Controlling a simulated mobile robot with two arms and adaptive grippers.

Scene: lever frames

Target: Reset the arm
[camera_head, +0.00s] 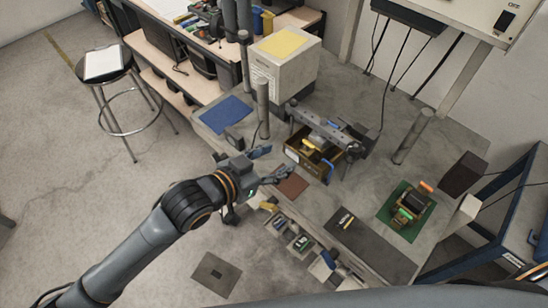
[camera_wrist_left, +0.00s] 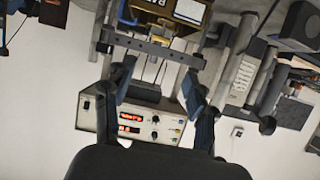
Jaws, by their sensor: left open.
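My left arm comes in from the lower left of the head view. My left gripper (camera_head: 277,162) is open and empty, with its two fingers spread over the near left edge of the workbench. It is apart from the brown box (camera_head: 296,157) that stands under a dark metal crossbar (camera_head: 318,124). In the left wrist view, the open fingers of my left gripper (camera_wrist_left: 157,88) frame the crossbar (camera_wrist_left: 150,46) and a white control unit (camera_wrist_left: 150,122) with red displays. My right gripper is not in view.
A white box with a yellow top (camera_head: 284,62) stands at the back of the bench. A blue mat (camera_head: 222,114) lies at its left and a green board (camera_head: 388,208) at its right. Metal posts (camera_head: 413,137) rise from the bench. A round stool (camera_head: 104,76) stands left on open floor.

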